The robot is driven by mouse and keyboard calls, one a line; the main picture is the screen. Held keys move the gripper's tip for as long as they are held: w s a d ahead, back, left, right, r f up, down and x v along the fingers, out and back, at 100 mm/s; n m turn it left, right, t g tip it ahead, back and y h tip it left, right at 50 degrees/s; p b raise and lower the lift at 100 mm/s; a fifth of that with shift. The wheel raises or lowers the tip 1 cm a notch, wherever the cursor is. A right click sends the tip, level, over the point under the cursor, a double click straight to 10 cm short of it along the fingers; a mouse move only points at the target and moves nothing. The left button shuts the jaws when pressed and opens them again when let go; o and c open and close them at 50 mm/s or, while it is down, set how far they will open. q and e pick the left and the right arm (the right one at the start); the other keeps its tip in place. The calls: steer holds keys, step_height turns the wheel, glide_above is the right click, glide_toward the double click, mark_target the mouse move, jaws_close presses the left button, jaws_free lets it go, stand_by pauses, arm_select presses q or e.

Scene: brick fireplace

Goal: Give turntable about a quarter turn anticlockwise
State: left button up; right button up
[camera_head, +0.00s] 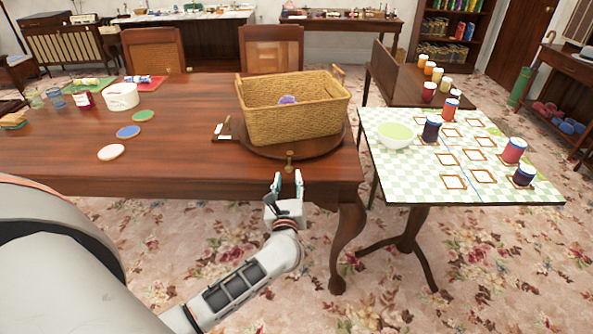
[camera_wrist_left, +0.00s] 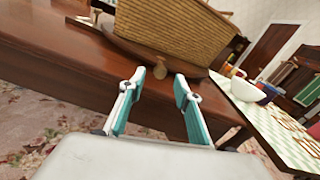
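The turntable (camera_head: 335,146) is a round dark wooden disc near the right end of the table. A wicker basket (camera_head: 292,122) stands on it with a small purple thing (camera_head: 287,100) inside. A small brass knob (camera_head: 289,160) sticks up at the turntable's front edge; it also shows in the left wrist view (camera_wrist_left: 159,72). My left gripper (camera_head: 287,178) is open and empty, just in front of the knob and apart from it. In the left wrist view its teal-padded fingers (camera_wrist_left: 160,78) stand apart with the knob beyond, between the tips. My right gripper is not in view.
A checkered side table (camera_head: 500,188) at the right holds a pale green bowl (camera_head: 396,135) and several jars. Coloured discs (camera_head: 111,152), a white tub (camera_head: 121,97) and glasses are on the wooden table (camera_head: 190,160) at the left. Its front middle is clear.

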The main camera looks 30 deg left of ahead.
mark_target(289, 170)
arm_select(q)
steer(key=shift+x, duration=3.2)
jaws_close()
